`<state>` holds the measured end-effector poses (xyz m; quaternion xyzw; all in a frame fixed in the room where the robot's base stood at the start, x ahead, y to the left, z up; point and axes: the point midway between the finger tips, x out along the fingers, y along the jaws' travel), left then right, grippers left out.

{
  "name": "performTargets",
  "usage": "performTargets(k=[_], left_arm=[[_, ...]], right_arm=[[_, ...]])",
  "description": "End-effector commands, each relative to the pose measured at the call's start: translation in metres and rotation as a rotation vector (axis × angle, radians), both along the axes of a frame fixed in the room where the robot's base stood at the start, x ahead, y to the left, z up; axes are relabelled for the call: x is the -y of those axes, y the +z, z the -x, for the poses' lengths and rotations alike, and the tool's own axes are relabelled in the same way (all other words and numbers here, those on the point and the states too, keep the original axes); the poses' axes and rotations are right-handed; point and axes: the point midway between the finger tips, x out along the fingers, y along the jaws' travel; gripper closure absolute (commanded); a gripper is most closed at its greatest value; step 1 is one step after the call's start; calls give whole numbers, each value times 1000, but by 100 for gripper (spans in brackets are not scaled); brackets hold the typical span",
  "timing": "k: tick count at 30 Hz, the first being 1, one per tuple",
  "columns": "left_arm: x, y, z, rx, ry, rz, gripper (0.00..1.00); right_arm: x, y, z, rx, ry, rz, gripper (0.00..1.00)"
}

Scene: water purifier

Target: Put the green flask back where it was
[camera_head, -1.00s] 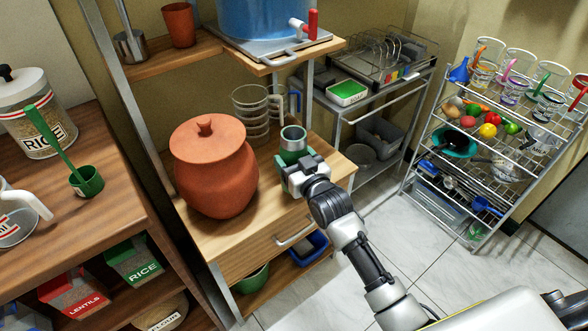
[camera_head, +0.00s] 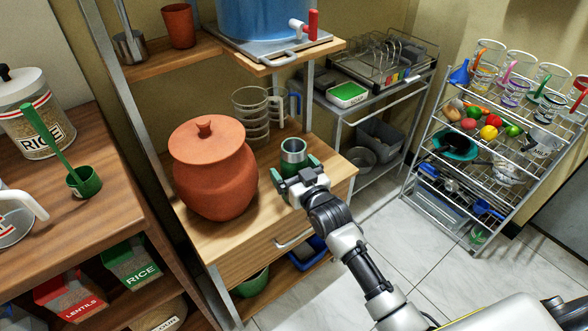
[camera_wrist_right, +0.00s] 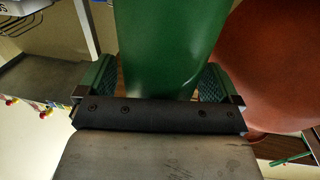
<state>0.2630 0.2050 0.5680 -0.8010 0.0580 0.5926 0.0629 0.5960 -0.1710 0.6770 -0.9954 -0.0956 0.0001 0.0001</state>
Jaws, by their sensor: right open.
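The green flask (camera_head: 293,159) with a metal rim stands upright on the wooden shelf, to the right of the clay pot. My right gripper (camera_head: 293,171) is at the flask, its jaws open, one finger on each side. In the right wrist view the flask (camera_wrist_right: 165,45) fills the space between the two green finger pads of the right gripper (camera_wrist_right: 155,85). Gaps show beside the flask there. Its base is hidden by my gripper in the head view. My left gripper is not in view.
The large clay pot (camera_head: 213,170) with a lid stands close on the left. Stacked clear cups (camera_head: 252,117) stand behind. The upper shelf with a blue water container (camera_head: 262,18) overhangs the back. The shelf's front right edge is near.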

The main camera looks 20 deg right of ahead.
Motion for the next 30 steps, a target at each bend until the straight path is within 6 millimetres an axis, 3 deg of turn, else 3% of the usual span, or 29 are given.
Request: performTargets(k=[7, 15, 21, 30], left_arm=[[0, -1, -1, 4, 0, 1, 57], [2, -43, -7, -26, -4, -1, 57], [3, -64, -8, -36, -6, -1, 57], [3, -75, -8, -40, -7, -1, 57]], right_arm=[[2, 2, 7, -2, 0, 0, 6], [12, 3, 61, -3, 0, 2, 6], [19, 3, 98, -2, 0, 0, 6], [23, 2, 118, -5, 0, 2, 6]])
